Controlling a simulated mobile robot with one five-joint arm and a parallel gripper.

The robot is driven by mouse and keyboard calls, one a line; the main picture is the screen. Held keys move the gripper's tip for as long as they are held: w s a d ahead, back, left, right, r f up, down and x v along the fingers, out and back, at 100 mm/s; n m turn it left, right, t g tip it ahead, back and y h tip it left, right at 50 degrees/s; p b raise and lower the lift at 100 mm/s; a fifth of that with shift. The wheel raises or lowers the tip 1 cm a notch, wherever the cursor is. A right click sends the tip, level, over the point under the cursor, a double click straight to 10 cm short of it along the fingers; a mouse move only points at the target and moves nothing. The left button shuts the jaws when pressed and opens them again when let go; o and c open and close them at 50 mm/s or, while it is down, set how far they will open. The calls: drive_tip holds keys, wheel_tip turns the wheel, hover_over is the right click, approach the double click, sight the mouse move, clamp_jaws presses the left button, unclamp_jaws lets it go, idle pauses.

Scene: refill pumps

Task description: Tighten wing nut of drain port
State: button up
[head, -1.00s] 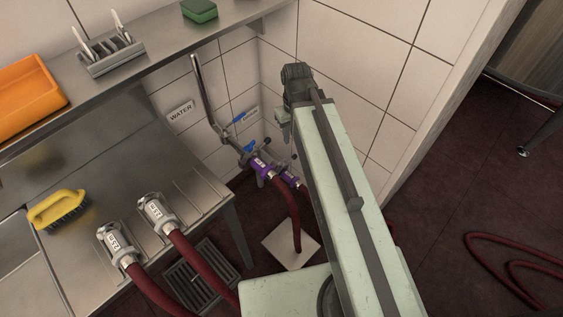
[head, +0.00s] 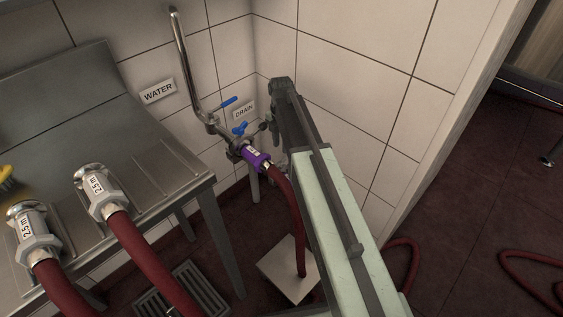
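The drain port is mostly hidden behind my arm, just right of the DRAIN sign (head: 244,110). Only a small dark fitting (head: 263,126) shows there, left of my arm; I cannot make out a wing nut on it. To its left, a metal pipe (head: 184,68) comes down to a valve with blue handles (head: 229,102). A purple coupling (head: 257,158) with a dark red hose (head: 287,195) sits at its lower end. My pale green arm reaches up in front of the port.
A steel draining table (head: 160,165) stands at left with two hose ends marked 2.5 m (head: 101,192). The WATER sign (head: 158,91) is on the tiled wall. A floor grate (head: 182,296) and pale floor plate (head: 290,270) lie below. Loose red hose (head: 535,275) lies at right.

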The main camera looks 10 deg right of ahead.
sight(281, 159)
wheel_tip(281, 159, down, 8)
drive_tip(key=b, duration=0.7)
drive_tip(key=shift+r, duration=0.15)
